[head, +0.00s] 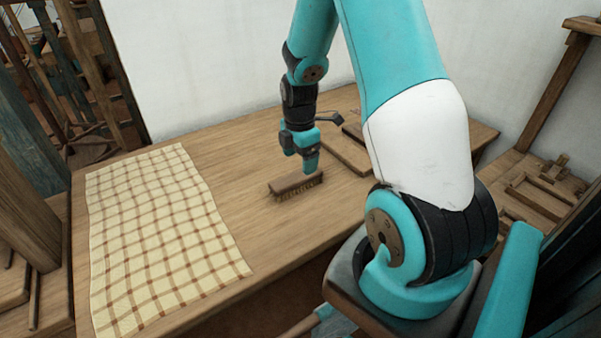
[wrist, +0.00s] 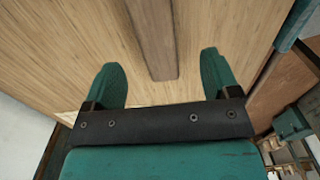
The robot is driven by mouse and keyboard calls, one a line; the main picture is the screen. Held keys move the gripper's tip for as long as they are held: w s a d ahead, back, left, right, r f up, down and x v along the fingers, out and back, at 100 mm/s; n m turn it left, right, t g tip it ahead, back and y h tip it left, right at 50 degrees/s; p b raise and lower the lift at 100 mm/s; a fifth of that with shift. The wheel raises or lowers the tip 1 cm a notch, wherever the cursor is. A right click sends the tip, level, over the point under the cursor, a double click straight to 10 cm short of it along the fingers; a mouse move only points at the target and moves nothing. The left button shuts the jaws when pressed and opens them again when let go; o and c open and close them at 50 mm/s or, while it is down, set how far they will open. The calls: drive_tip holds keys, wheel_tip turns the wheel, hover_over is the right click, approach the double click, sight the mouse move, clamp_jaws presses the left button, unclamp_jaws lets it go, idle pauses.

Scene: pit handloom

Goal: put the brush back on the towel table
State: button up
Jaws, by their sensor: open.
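The brush (head: 292,186), with a wooden back and dark bristles, rests bristles down on the wooden table (head: 235,185). It also shows in the wrist view as a long brown bar (wrist: 152,38) at the top middle. My gripper (head: 300,161) points down just above the brush in the head view. In the wrist view my gripper (wrist: 160,72) is open, with the brush in line with the gap between the teal fingers. The fingers are not closed on it. A checked cream and brown towel (head: 160,232) lies flat on the left of the table.
A flat wooden piece (head: 347,154) lies on the table to the right of my gripper. A white wall (head: 215,65) stands behind the table. Wooden frames stand at the left and right. The tabletop between towel and brush is clear.

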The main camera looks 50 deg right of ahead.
sight(299, 176)
drive_tip(key=s+a+r+m+t+y, duration=0.1)
drive_tip(key=s+a+r+m, duration=0.1)
drive_tip(key=a+r, duration=0.75)
drive_tip(key=s+a+r+m+y, duration=0.15)
drive_tip(key=a+r, duration=0.45)
drive_tip(key=a, duration=0.6)
drive_tip(key=s+a+r+m+y, duration=0.1)
drive_tip(key=s+a+r+m, duration=0.1)
drive_tip(key=s+a, duration=0.3)
drive_tip(key=s+a+r+m+g, duration=0.1)
drive_tip(key=s+a+r+m, duration=0.1)
drive_tip(key=s+a, duration=0.3)
drive_tip(key=s, duration=0.3)
drive_tip(key=shift+s+r+y, duration=0.15)
drive_tip(key=shift+y, duration=0.2)
drive_tip(key=shift+m, duration=0.25)
